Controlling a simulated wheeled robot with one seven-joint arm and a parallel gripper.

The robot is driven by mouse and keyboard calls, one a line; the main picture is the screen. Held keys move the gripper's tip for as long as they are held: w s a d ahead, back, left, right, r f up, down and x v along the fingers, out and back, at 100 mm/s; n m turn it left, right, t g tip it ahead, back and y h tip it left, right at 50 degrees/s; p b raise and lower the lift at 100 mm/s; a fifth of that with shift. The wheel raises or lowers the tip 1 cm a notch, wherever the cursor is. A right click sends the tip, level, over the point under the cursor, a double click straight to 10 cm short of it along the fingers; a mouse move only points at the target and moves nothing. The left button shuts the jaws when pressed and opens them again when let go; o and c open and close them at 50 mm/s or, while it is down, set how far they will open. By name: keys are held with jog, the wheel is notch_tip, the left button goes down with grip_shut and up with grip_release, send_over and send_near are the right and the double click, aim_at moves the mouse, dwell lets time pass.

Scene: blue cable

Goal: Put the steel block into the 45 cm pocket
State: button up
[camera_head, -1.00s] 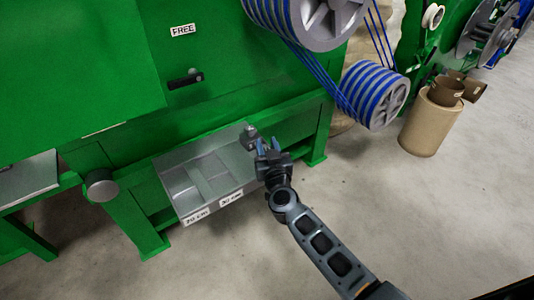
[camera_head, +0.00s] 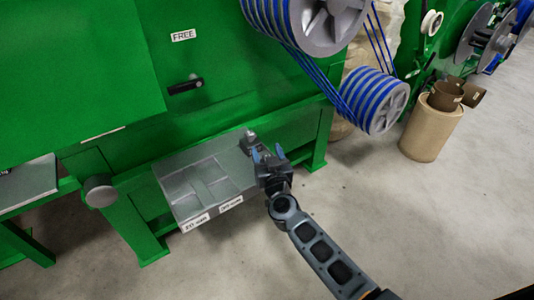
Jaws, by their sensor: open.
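A small grey metal piece with a knob-like top, likely the steel block (camera_head: 250,138), stands at the back right corner of the grey metal tray (camera_head: 178,184). My gripper (camera_head: 267,152) is open at the tray's right end, just in front and to the right of this piece. I cannot tell whether they touch. The tray has shallow pockets and two white labels (camera_head: 195,223) on its front edge, too blurred to read surely. No 45 cm label can be made out; my gripper and arm cover part of the tray's right end.
The green machine (camera_head: 240,90) rises behind the tray, with a black handle (camera_head: 185,85) and a FREE sign. Blue cable runs over grey pulleys (camera_head: 375,105) at upper right. A tan bin (camera_head: 430,130) stands farther right.

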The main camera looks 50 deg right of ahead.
jog(key=s+a+r+n+t+y+p, duration=0.1)
jog(key=s+a+r+n+y+p, duration=0.15)
jog(key=s+a, duration=0.85)
jog(key=s+a+r+n+t+y+p, duration=0.15)
jog(key=s+a+r+y, duration=0.25)
jog(key=s+a, duration=0.7)
jog(key=s+a+r+n+g+y, duration=0.1)
jog(key=s+r+n+y, duration=0.1)
jog(key=s+r, duration=0.3)
jog(key=s+a+r+n+y+b, duration=0.1)
jog(key=s+r+y, duration=0.2)
jog(key=s, duration=0.7)
notch_tip(320, 180, up, 2)
jog(key=shift+s+a+r+n+g, duration=0.25)
jog(key=shift+s+a+n+g, duration=0.05)
jog(key=shift+n+g, duration=0.1)
jog(key=shift+r, duration=0.1)
